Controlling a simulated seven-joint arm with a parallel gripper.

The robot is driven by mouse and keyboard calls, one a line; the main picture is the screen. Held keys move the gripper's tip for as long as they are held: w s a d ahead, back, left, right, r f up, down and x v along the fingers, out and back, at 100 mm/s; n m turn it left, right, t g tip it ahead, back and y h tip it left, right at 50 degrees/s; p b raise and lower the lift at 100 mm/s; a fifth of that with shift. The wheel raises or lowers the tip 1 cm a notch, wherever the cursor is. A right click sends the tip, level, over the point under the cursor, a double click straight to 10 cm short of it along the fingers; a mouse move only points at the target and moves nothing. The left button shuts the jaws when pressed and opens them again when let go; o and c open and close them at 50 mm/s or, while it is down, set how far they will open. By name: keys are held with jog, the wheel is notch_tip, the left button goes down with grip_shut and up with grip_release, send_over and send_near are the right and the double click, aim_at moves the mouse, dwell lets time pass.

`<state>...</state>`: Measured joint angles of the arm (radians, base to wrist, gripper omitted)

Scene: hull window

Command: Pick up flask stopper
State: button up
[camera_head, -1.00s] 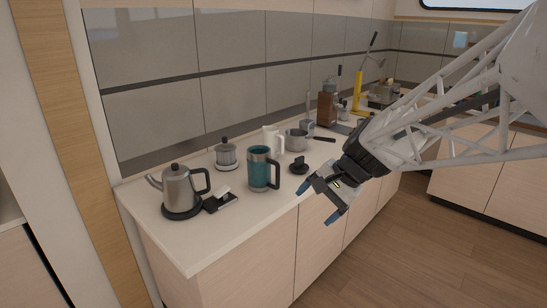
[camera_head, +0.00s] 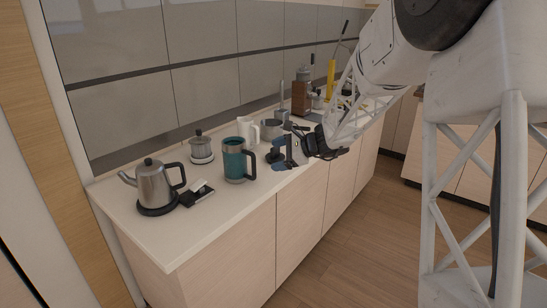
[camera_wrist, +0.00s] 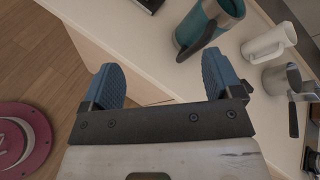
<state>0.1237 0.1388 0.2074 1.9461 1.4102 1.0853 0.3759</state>
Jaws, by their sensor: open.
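The flask also shows there (camera_wrist: 225,12). I cannot make out the stopper in that view.
On the counter (camera_head: 215,205) stand a kettle (camera_head: 154,184), a small lidded pot (camera_head: 201,149), a white mug (camera_head: 244,127) and a metal pan (camera_head: 271,129). A brown block (camera_head: 300,98) stands farther back. The counter front near the flask is clear.

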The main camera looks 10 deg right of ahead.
jog(key=w+d+f+m+t+y, duration=0.1)
jog(key=w+d+f+m+t, duration=0.15)
jog(key=w, duration=0.45)
jog(key=w+d+f+m+t, duration=0.1)
jog(key=w+d+f+m, duration=0.1)
jog(key=w+f+m, duration=0.3)
jog(key=m+t+h, duration=0.1)
jog(key=m+t, duration=0.3)
jog(key=t, duration=0.1)
send_near(277, 151)
jog(key=shift+s+d+r, duration=0.15)
jog(key=shift+s+r, duration=0.15)
jog(key=shift+s, duration=0.2)
jog(key=shift+x, duration=3.4)
jog(key=shift+w+f, duration=0.1)
jog(key=shift+x, duration=2.5)
jog(key=shift+f, duration=0.2)
jog(key=c, duration=1)
